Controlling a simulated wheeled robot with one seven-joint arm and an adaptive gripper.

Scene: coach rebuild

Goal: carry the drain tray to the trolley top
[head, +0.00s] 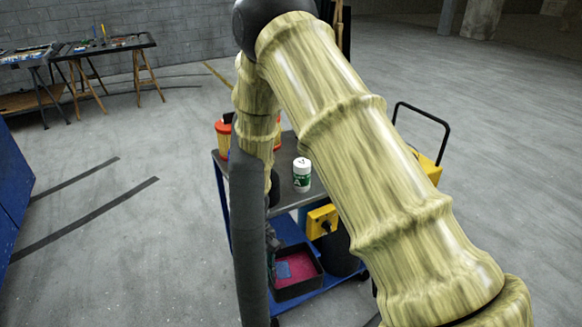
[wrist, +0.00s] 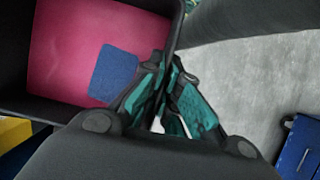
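The drain tray (head: 297,291) is a black, square-sided tray with a pink-red inside and a blue patch in it. It is at the lower blue shelf of the trolley; I cannot tell if it rests there or is slightly raised. It fills the upper left of the wrist view (wrist: 85,105). My gripper (wrist: 170,62) has its teal fingers on either side of the tray's near wall, tips close together, pinching the rim. In the head view my gripper is mostly hidden behind my arm. The trolley top (head: 290,176) is dark grey, partly covered by my arm.
A white bottle with a green label (head: 302,175) and a red-orange container (head: 223,138) stand on the trolley top. A yellow box (head: 321,221) and a dark bin sit behind the tray. A blue cabinet (head: 14,190) is at left. Floor between is clear.

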